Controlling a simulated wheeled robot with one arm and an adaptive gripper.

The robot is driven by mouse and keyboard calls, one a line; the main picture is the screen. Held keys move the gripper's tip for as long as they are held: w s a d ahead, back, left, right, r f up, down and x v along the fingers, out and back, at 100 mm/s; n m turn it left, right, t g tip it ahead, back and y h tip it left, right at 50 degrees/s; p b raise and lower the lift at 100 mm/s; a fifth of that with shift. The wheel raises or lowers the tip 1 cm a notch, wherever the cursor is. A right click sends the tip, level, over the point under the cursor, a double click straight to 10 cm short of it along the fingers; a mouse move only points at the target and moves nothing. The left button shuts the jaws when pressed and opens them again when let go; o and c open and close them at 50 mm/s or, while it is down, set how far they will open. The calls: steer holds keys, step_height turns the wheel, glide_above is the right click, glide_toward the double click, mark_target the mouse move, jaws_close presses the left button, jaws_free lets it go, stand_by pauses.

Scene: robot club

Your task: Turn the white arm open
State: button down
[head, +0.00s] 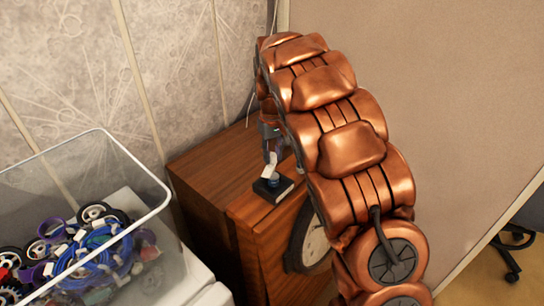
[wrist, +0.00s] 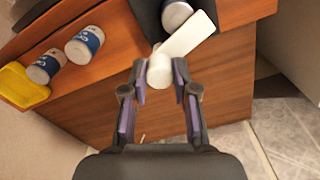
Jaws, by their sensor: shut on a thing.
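The white arm (wrist: 187,36) is a flat white lever that runs from a small black-based fixture (head: 273,188) to a rounded white end piece (wrist: 160,70). The fixture sits on top of a brown wooden cabinet, near its edge. My gripper (wrist: 160,82) is closed around the rounded end, with one purple-padded finger on each side. In the head view the white arm (head: 269,170) shows as a small pale strip just below my gripper, and the fingertips are partly hidden by my own copper arm.
Two white-and-blue cans (wrist: 84,42) (wrist: 45,66) and a yellow object (wrist: 22,86) lie to the left in the wrist view. A clear bin (head: 150,188) of wheels and cables stands at left.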

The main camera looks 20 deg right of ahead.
steer(key=m+b, duration=0.1)
steer(key=m, duration=0.3)
steer(key=shift+m, duration=0.3)
steer(key=m, duration=0.3)
steer(key=shift+m+b, duration=0.3)
steer(key=shift+b, duration=0.05)
steer(key=m, duration=0.3)
steer(key=shift+m, duration=2.2)
steer(key=c, duration=0.9)
jaws_free()
steer(key=shift+r, duration=0.1)
